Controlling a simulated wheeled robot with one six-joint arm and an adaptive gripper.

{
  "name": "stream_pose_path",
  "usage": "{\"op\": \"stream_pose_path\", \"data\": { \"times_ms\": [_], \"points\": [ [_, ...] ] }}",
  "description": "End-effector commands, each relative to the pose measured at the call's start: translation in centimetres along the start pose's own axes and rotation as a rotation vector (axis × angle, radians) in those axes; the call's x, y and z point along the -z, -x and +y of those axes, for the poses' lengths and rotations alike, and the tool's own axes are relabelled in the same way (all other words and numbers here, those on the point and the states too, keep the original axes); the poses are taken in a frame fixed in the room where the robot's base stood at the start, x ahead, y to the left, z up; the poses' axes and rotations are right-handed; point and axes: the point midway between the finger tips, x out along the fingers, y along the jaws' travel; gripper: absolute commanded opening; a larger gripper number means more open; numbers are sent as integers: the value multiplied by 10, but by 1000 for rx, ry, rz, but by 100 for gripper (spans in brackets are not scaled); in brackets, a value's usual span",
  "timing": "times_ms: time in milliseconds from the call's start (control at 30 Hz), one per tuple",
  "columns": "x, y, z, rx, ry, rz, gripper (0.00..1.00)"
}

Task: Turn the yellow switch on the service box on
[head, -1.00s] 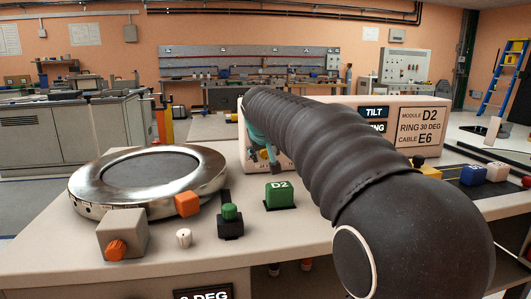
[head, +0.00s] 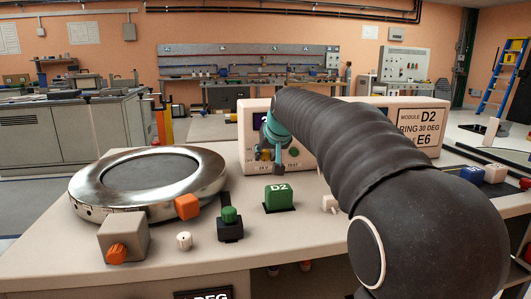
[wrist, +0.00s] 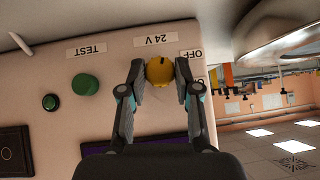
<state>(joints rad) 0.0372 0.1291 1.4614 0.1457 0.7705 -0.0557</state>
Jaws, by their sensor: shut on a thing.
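The service box (head: 306,163) is cream and stands on the bench behind the green D2 block in the head view. In the wrist view its face (wrist: 75,50) appears upside down. The round yellow switch (wrist: 159,70) sits under the 24 V label, with an OFF label beside it; another label is partly hidden by a finger. My gripper (wrist: 160,72) has one finger on each side of the switch and is shut on it. In the head view my teal gripper (head: 270,155) is at the box's left front. The switch's exact angle is hard to tell.
A green TEST button (wrist: 85,84) and a smaller green button (wrist: 50,102) are on the same face. On the bench are a metal ring (head: 205,185), a green D2 block (head: 279,198), a green-topped black block (head: 230,228) and a grey box with an orange knob (head: 116,253).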

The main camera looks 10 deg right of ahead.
Motion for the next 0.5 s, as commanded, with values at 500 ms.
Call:
{"op": "stream_pose_path", "data": {
  "times_ms": [500],
  "points": [
    [-5,-6,9,346,-349,3,0]
  ]
}}
